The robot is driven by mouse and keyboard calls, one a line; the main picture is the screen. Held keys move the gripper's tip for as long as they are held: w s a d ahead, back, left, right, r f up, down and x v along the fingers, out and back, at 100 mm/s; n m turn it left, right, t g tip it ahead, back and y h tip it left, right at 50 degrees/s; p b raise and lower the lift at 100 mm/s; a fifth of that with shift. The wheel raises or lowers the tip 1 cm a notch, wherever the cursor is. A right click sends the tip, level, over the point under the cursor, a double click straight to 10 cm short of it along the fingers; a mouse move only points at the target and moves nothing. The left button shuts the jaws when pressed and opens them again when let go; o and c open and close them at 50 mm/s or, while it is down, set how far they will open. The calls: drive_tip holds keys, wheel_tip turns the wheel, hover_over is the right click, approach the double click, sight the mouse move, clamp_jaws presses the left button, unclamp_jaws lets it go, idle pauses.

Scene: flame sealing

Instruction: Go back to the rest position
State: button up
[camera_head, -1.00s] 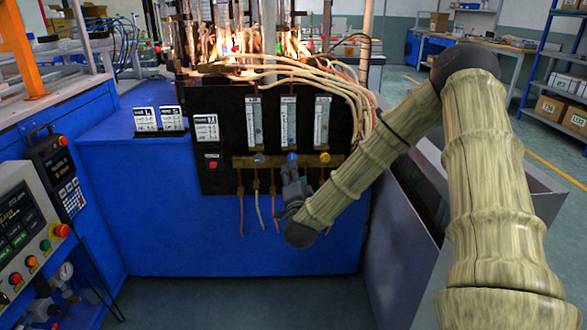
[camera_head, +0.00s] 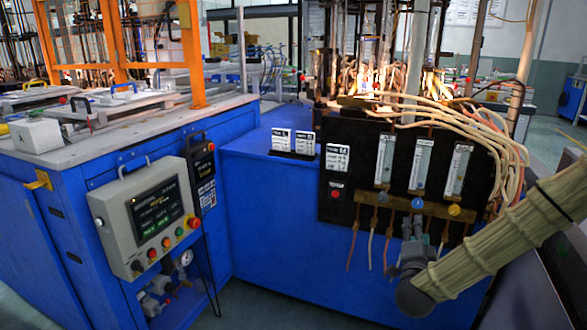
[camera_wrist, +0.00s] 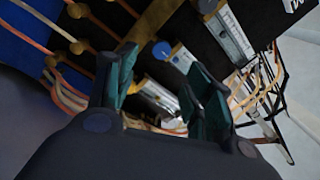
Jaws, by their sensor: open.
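My gripper (camera_head: 414,232) is in front of the black flowmeter panel (camera_head: 345,201), just below its brass valve bar (camera_head: 391,204). In the wrist view my gripper (camera_wrist: 165,85) has its two dark green fingers spread apart. No held thing shows between them. A blue knob (camera_wrist: 161,50) shows beyond the gap between the fingers. The same blue knob (camera_head: 417,203) sits at the middle of the bar in the head view, right above my gripper. I cannot tell whether the fingers touch the panel.
A control box (camera_head: 146,216) with a screen and buttons hangs at left on a blue machine. Hoses (camera_head: 504,135) arch over the panel's right side, and thin tubes (camera_head: 354,247) hang below the bar. A lit burner area (camera_head: 385,85) is above. Floor shows at lower left.

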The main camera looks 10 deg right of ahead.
drive_tip(key=s+a+f+n+g+y, duration=0.25)
drive_tip(key=a+f, duration=0.25)
drive_tip(key=f, duration=0.3)
drive_tip(key=s+a+f+n+g+y, duration=0.1)
drive_tip(key=s+a+f+n+y, duration=0.3)
drive_tip(key=f, duration=0.4)
drive_tip(key=s+a+f+n+g+y, duration=0.1)
drive_tip(key=s+a+f+n+g, duration=0.2)
drive_tip(key=a+f, duration=0.4)
drive_tip(key=s+a+f+n+g+y, duration=0.1)
drive_tip(key=s+a+f+n+g, duration=0.2)
drive_tip(key=s+f, duration=0.65)
drive_tip(key=s+a+f+n+g+y, duration=0.1)
drive_tip(key=s+a+f+n+g, duration=0.4)
drive_tip(key=s, duration=0.7)
drive_tip(key=s+d+f+g, duration=0.2)
drive_tip(key=s+f, duration=0.2)
drive_tip(key=s, duration=0.6)
wheel_tip(320, 180, up, 24)
drive_tip(key=s+p, duration=0.1)
drive_tip(key=p, duration=2.3)
drive_tip(key=shift+s+a+r, duration=0.15)
drive_tip(key=shift+r, duration=0.05)
